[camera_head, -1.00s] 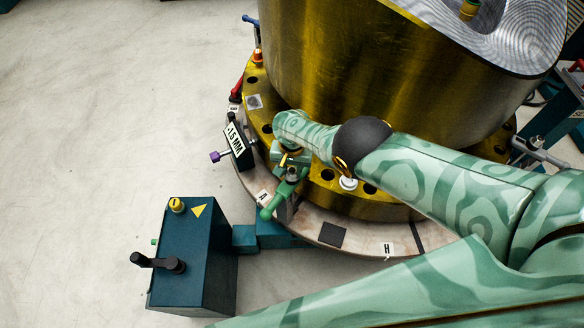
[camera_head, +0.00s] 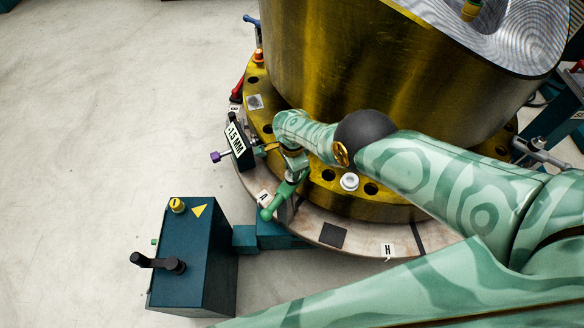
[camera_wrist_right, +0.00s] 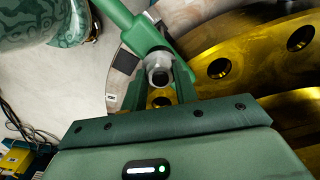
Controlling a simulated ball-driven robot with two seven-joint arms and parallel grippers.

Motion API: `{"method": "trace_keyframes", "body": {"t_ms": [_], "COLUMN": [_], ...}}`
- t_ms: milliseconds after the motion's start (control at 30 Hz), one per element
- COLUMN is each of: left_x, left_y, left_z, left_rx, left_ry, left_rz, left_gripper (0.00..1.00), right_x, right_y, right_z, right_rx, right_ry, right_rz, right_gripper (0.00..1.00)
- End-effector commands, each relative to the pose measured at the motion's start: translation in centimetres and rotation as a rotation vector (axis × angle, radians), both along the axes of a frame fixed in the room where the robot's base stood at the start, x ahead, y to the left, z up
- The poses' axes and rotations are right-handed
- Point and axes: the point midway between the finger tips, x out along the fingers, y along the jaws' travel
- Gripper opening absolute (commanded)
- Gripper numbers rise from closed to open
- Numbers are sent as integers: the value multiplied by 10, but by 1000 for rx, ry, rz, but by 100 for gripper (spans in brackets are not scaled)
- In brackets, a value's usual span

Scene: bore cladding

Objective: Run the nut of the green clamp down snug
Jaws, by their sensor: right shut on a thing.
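The green clamp (camera_head: 285,191) sits at the front left edge of the yellow flange, its handle pointing down and left. In the right wrist view the clamp (camera_wrist_right: 122,14) crosses the top, with its grey nut (camera_wrist_right: 158,72) facing the camera. My right gripper (camera_head: 291,165) is over the clamp. In the wrist view its two green fingers (camera_wrist_right: 159,84) stand on either side of the nut and are shut on it. My wrist hides part of the clamp in the head view. My left gripper is not in view.
A gauge block marked 1.5 MM (camera_head: 238,146) with a purple knob stands just left of the clamp. A large metal cylinder (camera_head: 350,70) rises behind. A dark teal box with a black crank (camera_head: 196,258) stands in front left. Open floor lies left.

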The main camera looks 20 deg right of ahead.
Motion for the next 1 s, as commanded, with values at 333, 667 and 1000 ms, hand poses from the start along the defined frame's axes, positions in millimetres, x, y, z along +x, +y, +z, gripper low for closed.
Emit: {"method": "trace_keyframes", "body": {"t_ms": [333,667,1000], "left_x": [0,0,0], "left_y": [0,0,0], "left_z": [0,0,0], "left_rx": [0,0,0], "left_ry": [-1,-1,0], "left_rz": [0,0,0], "left_gripper": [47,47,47], "right_x": [6,6,7], "right_y": [-1,-2,-2], "right_z": [5,5,5], "right_rx": [-2,-2,-2], "right_ry": [-13,-13,-13], "right_rz": [-249,-357,-372], "right_gripper": [6,6,6]}}
